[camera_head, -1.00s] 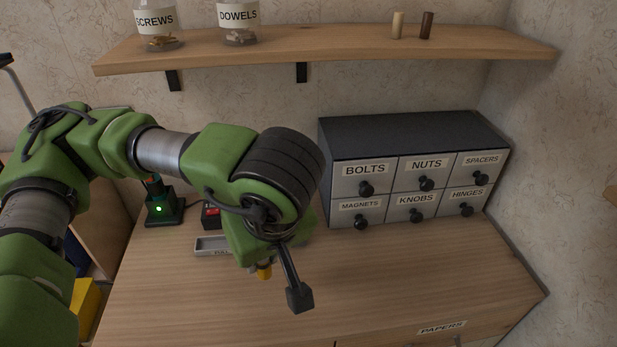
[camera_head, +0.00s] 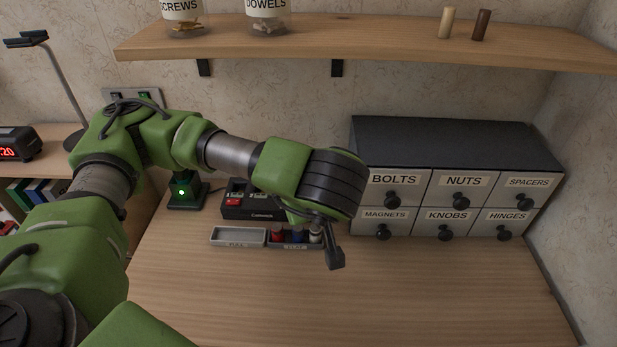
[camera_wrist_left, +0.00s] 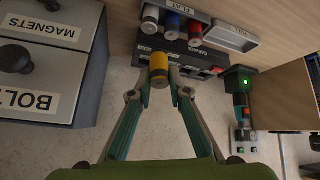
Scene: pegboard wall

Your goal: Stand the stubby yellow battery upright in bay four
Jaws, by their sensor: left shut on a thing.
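The yellow battery (camera_wrist_left: 160,68) is between the fingertips of my left gripper (camera_wrist_left: 161,88) in the left wrist view, and the fingers are shut on it. In that view it overlaps the black charger (camera_wrist_left: 200,62); I cannot tell whether they touch. The bay my gripper faces is not readable. My right gripper is not in view.
The FULL tray (camera_head: 238,229) looks empty. The FLAT tray (camera_head: 293,246) beside it holds red, blue and whitish batteries. A labelled drawer cabinet (camera_head: 450,133) stands to the right, a device with a green light (camera_head: 187,203) to the left. The front desk area is clear.

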